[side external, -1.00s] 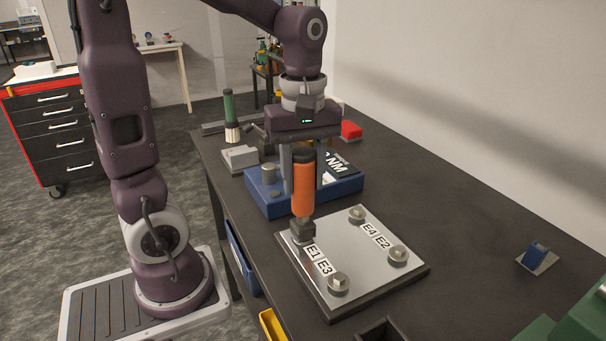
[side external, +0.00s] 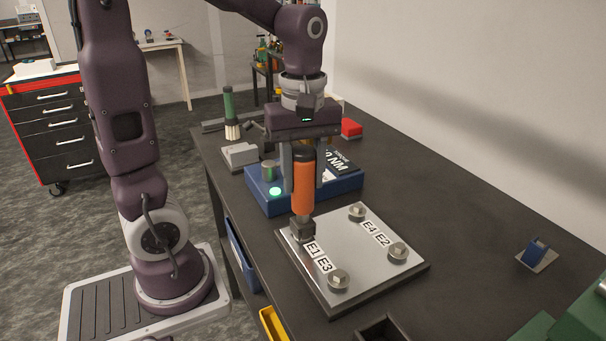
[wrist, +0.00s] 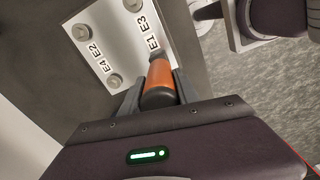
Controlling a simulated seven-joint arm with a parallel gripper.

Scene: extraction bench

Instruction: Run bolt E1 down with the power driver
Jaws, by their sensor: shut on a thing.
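My gripper (side external: 303,172) is shut on the orange power driver (side external: 303,190), which stands upright with its dark socket end (side external: 302,228) down at the E1 corner of the metal plate (side external: 330,250). Bolt E1 is hidden under the socket. The E1 label (side external: 313,249) is beside it. In the wrist view the driver (wrist: 160,82) sits between my fingers over the plate (wrist: 105,25). Bolts at E3 (side external: 338,279), E2 (side external: 398,252) and E4 (side external: 357,212) stand at the other corners.
A blue unit (side external: 345,187) with a lit green lamp (side external: 275,191) and a "NM" label stands just behind the plate. A green-handled brush (side external: 230,112) and a grey block (side external: 240,155) are at the back left. The bench right of the plate is largely clear.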

